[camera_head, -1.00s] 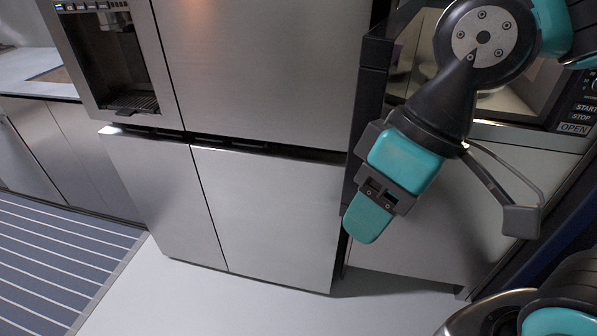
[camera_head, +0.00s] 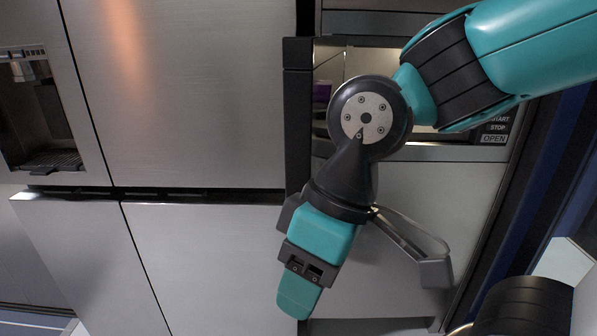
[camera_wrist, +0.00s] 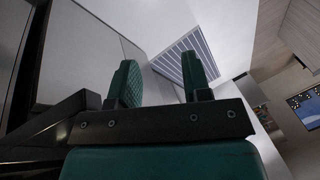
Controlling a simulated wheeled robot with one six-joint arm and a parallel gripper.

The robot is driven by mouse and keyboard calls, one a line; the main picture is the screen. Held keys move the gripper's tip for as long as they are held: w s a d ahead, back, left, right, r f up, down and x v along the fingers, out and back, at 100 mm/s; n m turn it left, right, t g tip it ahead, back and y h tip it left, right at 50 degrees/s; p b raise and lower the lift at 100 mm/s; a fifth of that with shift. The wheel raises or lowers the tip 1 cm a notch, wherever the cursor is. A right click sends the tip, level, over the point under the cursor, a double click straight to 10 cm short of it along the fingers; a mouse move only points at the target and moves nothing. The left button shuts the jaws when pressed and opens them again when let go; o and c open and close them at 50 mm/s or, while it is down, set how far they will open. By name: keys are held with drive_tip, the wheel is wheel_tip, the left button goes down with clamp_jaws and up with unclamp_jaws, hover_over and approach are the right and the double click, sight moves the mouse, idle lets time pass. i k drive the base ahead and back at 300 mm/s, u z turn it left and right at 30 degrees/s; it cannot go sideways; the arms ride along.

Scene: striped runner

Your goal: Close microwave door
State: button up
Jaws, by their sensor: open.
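The microwave (camera_head: 405,150) is at the upper middle of the head view, largely hidden behind my arm. Its door (camera_head: 297,110) stands open, seen nearly edge-on as a dark upright panel on the left side of the opening. The control panel (camera_head: 495,132) shows START, STOP and OPEN at the right. My gripper (camera_head: 297,292) points down in front of the cabinet, below the microwave. In the wrist view my gripper (camera_wrist: 164,78) has two teal fingers spread apart, with nothing between them. Contact with the door cannot be told.
A large steel refrigerator (camera_head: 190,100) with a dispenser stands left of the microwave. A plain cabinet front (camera_head: 420,210) lies below it. The striped runner (camera_wrist: 188,62) lies on the pale floor. The floor beyond my fingers looks clear.

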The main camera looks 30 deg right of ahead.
sight(308, 90)
drive_tip(key=z, duration=1.65)
drive_tip(key=k, duration=1.35)
drive_tip(key=u, duration=1.7)
drive_tip(key=i, duration=1)
